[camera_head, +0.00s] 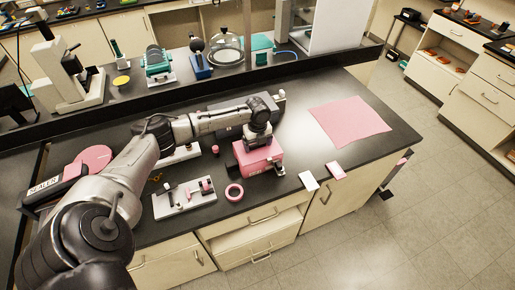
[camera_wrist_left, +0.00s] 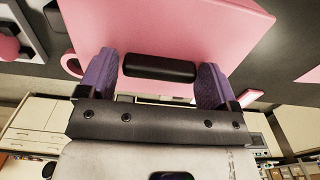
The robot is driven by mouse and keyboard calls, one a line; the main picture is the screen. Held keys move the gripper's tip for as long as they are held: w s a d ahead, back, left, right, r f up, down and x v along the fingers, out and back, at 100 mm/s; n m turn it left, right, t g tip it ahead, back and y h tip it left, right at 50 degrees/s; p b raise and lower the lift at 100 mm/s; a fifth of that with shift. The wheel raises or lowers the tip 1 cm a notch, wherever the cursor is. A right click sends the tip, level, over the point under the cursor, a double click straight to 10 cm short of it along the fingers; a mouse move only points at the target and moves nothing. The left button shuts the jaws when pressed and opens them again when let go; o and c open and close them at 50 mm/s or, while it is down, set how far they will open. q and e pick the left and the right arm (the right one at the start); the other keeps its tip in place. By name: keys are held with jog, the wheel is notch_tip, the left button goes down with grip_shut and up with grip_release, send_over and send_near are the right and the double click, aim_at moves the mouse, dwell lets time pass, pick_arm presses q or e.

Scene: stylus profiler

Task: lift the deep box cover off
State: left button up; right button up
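The deep box cover (camera_head: 260,162) is a pink box shape near the middle of the bench's front part. In the left wrist view the pink cover (camera_wrist_left: 190,25) fills the upper middle, with a black bar handle (camera_wrist_left: 160,68) on it. My left gripper (camera_head: 259,141) is right above the cover. Its two purple fingers stand wide apart at the two ends of the handle (camera_wrist_left: 158,82); whether they touch it is hard to tell. The cover's underside and what it covers are hidden. My right gripper is not in view.
Small white and pink blocks (camera_head: 309,181) (camera_head: 335,171) lie near the front edge.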

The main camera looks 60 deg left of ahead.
pick_arm(q)
jog(key=c, duration=0.6)
jog(key=shift+c, duration=0.2)
jog(key=shift+r, duration=0.15)
jog(key=shift+r, duration=0.3)
notch_tip(320, 180, up, 3)
jog(key=shift+r, duration=0.2)
jog(key=w+d+r, duration=0.4)
jog(key=d+r, duration=0.2)
jog(key=d, duration=0.4)
jog(key=shift+w+d+r, duration=0.35)
jog(key=shift+w+r, duration=0.05)
